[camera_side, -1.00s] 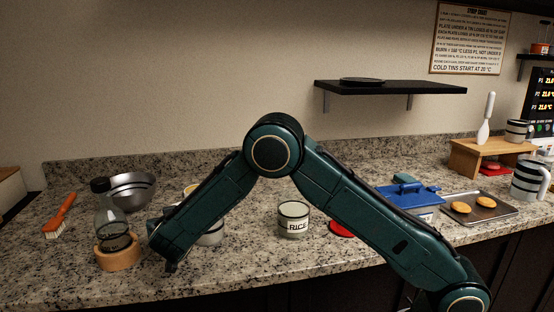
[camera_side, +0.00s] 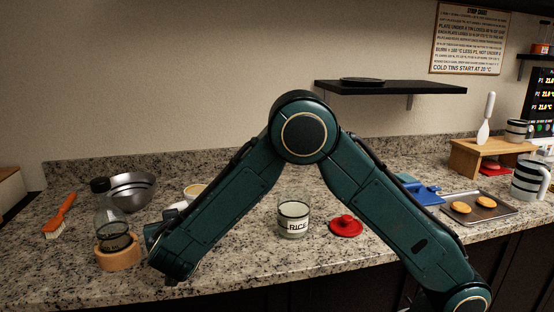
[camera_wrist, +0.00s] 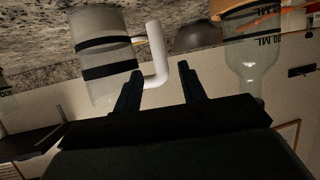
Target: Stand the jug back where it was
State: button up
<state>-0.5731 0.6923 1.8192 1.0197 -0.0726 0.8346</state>
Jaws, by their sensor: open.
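A pale jug (camera_wrist: 103,60) with black bands and a white angled handle (camera_wrist: 158,55) fills the upper left of the wrist view. My gripper (camera_wrist: 161,70) is open, with the handle in front of and between its fingertips; I cannot tell if they touch. In the side view my forearm hides the gripper and most of what stands behind it; a small white piece (camera_side: 174,207) shows at its edge, perhaps the handle. Another white, black-banded jug (camera_side: 530,180) stands at the far right of the counter.
A glass bottle (camera_side: 108,218) stands in a wooden ring (camera_side: 119,255) left of my gripper, with a metal bowl (camera_side: 132,190) behind.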

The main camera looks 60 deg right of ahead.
jog(key=shift+v, duration=1.85)
jog(key=s+d+r+n+g+y, duration=0.1)
jog(key=s+d+r+g+y, duration=0.3)
jog(key=s+d+r, duration=0.6)
jog(key=s+d+n+g+y, duration=0.1)
jog(key=s+n+y, duration=0.2)
jog(key=s, duration=2.2)
jog(key=n, duration=0.2)
jog(key=shift+d+f+n+g+y, duration=0.25)
jog(key=shift+f+n+g+y, duration=0.05)
jog(key=shift+n, duration=0.1)
